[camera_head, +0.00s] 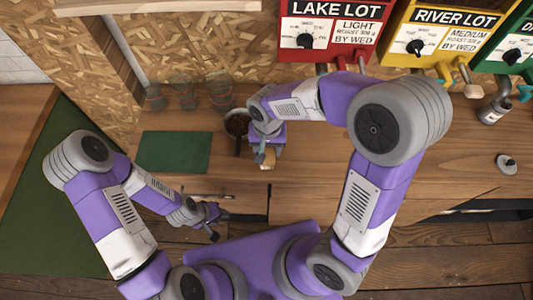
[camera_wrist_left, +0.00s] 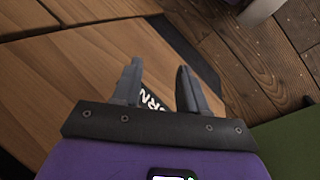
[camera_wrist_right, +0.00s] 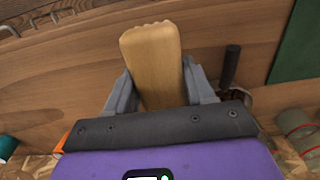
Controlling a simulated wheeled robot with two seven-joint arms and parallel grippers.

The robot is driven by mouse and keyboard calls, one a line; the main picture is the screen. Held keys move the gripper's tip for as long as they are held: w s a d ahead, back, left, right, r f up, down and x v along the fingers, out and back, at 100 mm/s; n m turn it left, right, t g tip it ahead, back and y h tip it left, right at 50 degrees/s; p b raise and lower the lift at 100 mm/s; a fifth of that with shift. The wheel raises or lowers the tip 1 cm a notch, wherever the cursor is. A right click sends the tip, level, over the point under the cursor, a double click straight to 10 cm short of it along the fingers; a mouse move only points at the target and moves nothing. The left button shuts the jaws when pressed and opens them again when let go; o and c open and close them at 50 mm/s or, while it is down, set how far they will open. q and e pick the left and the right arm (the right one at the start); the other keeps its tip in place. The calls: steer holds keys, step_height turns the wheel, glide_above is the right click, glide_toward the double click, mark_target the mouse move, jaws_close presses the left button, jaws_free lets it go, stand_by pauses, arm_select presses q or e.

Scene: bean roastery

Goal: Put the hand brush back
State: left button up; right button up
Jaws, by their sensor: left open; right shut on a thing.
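The hand brush (camera_wrist_right: 152,62) shows in the right wrist view as a pale wooden block between my right gripper's fingers. My right gripper (camera_wrist_right: 160,88) is shut on it, over the wooden counter. In the head view the brush's tan end (camera_head: 268,158) pokes out below the right gripper (camera_head: 265,150), near the counter's front part; its bristles are hidden. I cannot tell whether the brush touches the counter. My left gripper (camera_head: 222,216) is open and empty, low in front of the counter edge. In the left wrist view its fingers (camera_wrist_left: 157,88) are apart above a dark panel with white letters.
A dark round pan (camera_head: 237,123) with a black handle stands just left of the right gripper. A green mat (camera_head: 173,153) and several glasses (camera_head: 182,91) are further left. Lot dispensers (camera_head: 333,28) line the back. A metal cup (camera_head: 493,111) and small grey disc (camera_head: 507,164) are right.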

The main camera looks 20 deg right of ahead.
steer(key=shift+w+f+b, duration=0.1)
steer(key=shift+f+b, duration=0.4)
steer(key=shift+f, duration=1.85)
steer(key=shift+f, duration=0.15)
steer(key=o, duration=0.9)
steer(key=shift+o, duration=0.2)
steer(key=shift+r, duration=0.25)
step_height(320, 180, up, 12)
steer(key=p, duration=0.3)
